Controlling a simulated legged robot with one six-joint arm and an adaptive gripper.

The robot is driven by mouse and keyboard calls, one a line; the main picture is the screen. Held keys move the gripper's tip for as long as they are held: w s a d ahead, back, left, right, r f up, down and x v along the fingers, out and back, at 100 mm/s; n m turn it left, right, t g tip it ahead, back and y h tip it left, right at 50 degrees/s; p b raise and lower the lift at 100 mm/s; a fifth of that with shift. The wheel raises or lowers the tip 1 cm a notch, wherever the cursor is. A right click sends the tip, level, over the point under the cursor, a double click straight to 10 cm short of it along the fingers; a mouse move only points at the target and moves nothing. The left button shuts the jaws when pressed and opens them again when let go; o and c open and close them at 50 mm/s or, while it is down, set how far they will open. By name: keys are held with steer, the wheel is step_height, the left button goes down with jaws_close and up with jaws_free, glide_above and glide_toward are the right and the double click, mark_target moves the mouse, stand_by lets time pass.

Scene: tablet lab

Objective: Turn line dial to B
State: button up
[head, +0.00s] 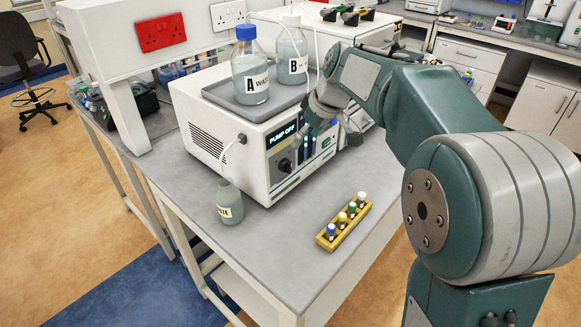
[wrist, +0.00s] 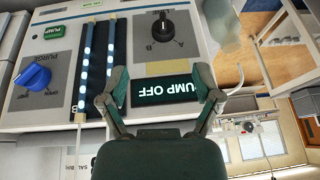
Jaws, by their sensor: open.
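The black line dial (wrist: 155,25) is on the pump's front panel, at the top of the wrist view, with a letter B printed near it. I cannot tell for sure which letter its pointer faces. In the head view the dark dial (head: 285,165) shows low on the left of the panel. My gripper (wrist: 160,88) is open and empty, its fingers spread at either side of the lit PUMP OFF display (wrist: 163,90). The dial lies beyond the fingertips, apart from them. In the head view my gripper (head: 308,143) is in front of the panel and hides part of it.
A blue purge knob (wrist: 33,75) and a green pump button (wrist: 53,31) share the panel. Bottles A (head: 250,75) and B (head: 291,55) stand on top. A waste bottle (head: 229,205) and a yellow vial rack (head: 343,222) stand on the bench in front.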

mark_target(291, 164)
steer(key=x, duration=0.3)
steer(key=a+x, duration=0.1)
steer(key=x, duration=0.2)
steer(key=shift+r, duration=0.1)
steer(key=x, duration=0.2)
steer(key=d+x, duration=0.1)
steer(key=x, duration=0.1)
steer(key=shift+a+f, duration=0.1)
steer(key=shift+f, duration=0.15)
steer(key=shift+w+a+f, duration=0.1)
steer(key=shift+f, duration=0.1)
steer(key=shift+a, duration=0.2)
steer(key=shift+a, duration=0.1)
steer(key=c, duration=1.1)
